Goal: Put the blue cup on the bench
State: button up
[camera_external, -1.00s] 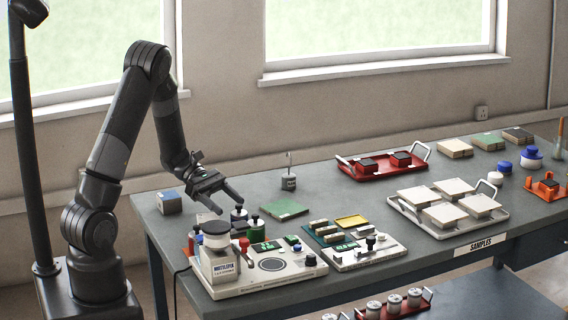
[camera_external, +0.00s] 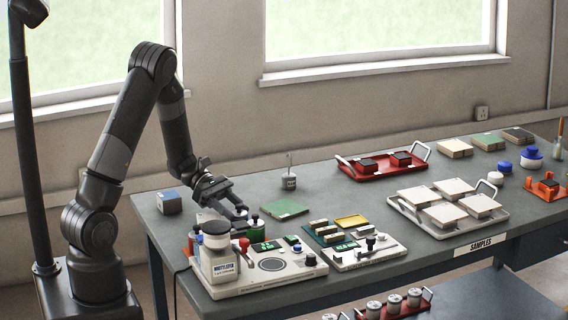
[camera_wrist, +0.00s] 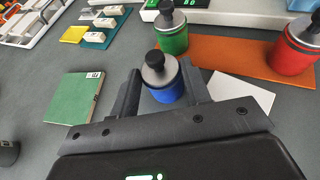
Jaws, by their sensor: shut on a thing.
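The blue cup (camera_wrist: 165,94), with a grey lid and black knob, stands between my gripper's fingers in the wrist view. My gripper (camera_wrist: 160,74) is shut on it. In the external view my gripper (camera_external: 241,209) is low over the back of the instrument group, and the blue body is hidden there. The cup is beside a green cup (camera_wrist: 171,38) and a red cup (camera_wrist: 290,52), at the near edge of an orange-brown strip (camera_wrist: 228,56). I cannot tell whether its base is touching anything. The bench (camera_external: 325,205) is the grey tabletop.
A green tile (camera_external: 284,208) lies right of my gripper. A white instrument (camera_external: 285,275) stands in front. A small grey pot (camera_external: 289,182) and a blue-topped block (camera_external: 169,202) stand farther back. Red (camera_external: 375,176) and white (camera_external: 450,229) trays are to the right. Bare bench lies around the green tile.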

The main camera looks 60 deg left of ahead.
aim_at(233, 211)
jog(key=shift+c, duration=0.9)
notch_tip(233, 211, up, 10)
jog(key=w+d+r+n+t+y, duration=0.1)
jog(key=w+d+n+t+y, duration=0.15)
jog(key=w, duration=0.85)
jog(key=w+d+n+t+y, duration=0.15)
jog(key=w+d, duration=0.25)
jog(key=w, duration=0.6)
jog(key=w+d+n+t+y, duration=0.3)
jog(key=w+d+n+y, duration=0.15)
jog(key=w+d, duration=0.6)
jog(key=shift+n+h, duration=0.25)
jog(key=shift+h, duration=0.1)
jog(key=shift+w+a+f, duration=0.9)
jog(key=shift+a+f, duration=0.7)
jog(key=shift+f, duration=0.15)
jog(key=shift+w+a+f, duration=0.9)
jog(key=shift+a+f, duration=0.75)
jog(key=shift+f, duration=0.15)
jog(key=shift+w+a+f, duration=0.9)
jog(key=shift+a+f, duration=0.7)
jog(key=shift+f, duration=0.15)
jog(key=shift+f, duration=0.1)
jog(key=o, duration=1.2)
jog(key=shift+f, duration=0.1)
